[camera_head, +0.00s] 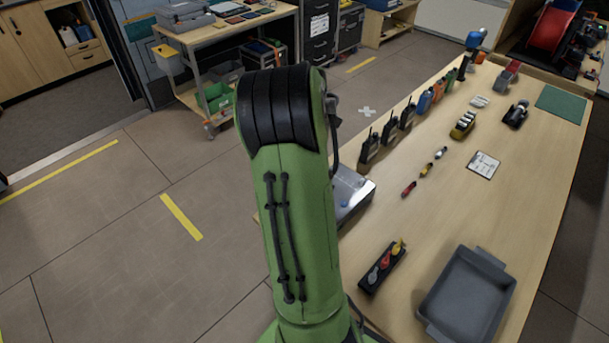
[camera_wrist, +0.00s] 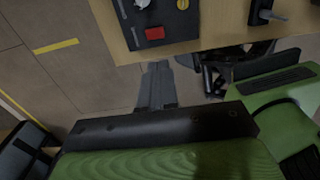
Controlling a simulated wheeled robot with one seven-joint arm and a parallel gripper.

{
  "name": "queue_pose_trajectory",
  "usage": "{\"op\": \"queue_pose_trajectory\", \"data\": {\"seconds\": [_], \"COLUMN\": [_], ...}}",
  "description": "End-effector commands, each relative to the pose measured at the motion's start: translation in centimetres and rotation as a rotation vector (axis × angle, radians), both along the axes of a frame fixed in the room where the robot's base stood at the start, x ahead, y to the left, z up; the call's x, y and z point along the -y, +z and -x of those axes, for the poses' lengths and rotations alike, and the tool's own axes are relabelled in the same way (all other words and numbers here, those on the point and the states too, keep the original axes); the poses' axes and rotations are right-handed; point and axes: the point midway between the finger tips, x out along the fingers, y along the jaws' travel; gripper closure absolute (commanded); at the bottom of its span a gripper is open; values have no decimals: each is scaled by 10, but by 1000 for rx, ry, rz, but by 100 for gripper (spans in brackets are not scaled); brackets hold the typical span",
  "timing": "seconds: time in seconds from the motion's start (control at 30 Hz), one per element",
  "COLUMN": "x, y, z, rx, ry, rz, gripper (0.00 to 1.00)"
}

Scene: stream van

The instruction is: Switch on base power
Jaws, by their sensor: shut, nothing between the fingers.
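A dark control box (camera_wrist: 170,22) sits at the table edge in the wrist view, cut off by the top of the picture. A red rectangular switch or button (camera_wrist: 155,33) is on its near part. A pale round knob (camera_wrist: 142,4) is above the red part. No label for base power is readable. My gripper (camera_wrist: 158,66) is shut and empty, its fingertips below the box in the picture, apart from the red part. In the head view my green arm hides the gripper, and I cannot make out the dark box there.
The long wooden table (camera_head: 420,225) holds a black block with coloured levers (camera_head: 382,265), a grey tray (camera_head: 466,296), several radios and small parts. A light grey case (camera_head: 350,194) is partly behind my arm. Open floor (camera_head: 110,240) lies to the left.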

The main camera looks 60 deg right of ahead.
Motion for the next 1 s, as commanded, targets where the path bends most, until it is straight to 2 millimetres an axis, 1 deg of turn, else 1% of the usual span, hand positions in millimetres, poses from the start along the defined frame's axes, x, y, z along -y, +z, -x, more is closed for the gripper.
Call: {"op": "queue_pose_trajectory", "data": {"seconds": [0.17, 0.23, 0.43, 0.6, 1.0], "x": [2, 6, 26, 36, 36], "y": [0, -1, -2, 2, -1], "z": [0, 1, 1, 2, 1], "rx": [-4, -17, -25, 16, 26], "ry": [0, -1, 9, 7, 9], "rz": [-6, -29, -183, -279, -297], "gripper": [100, 100, 100, 100, 100]}}
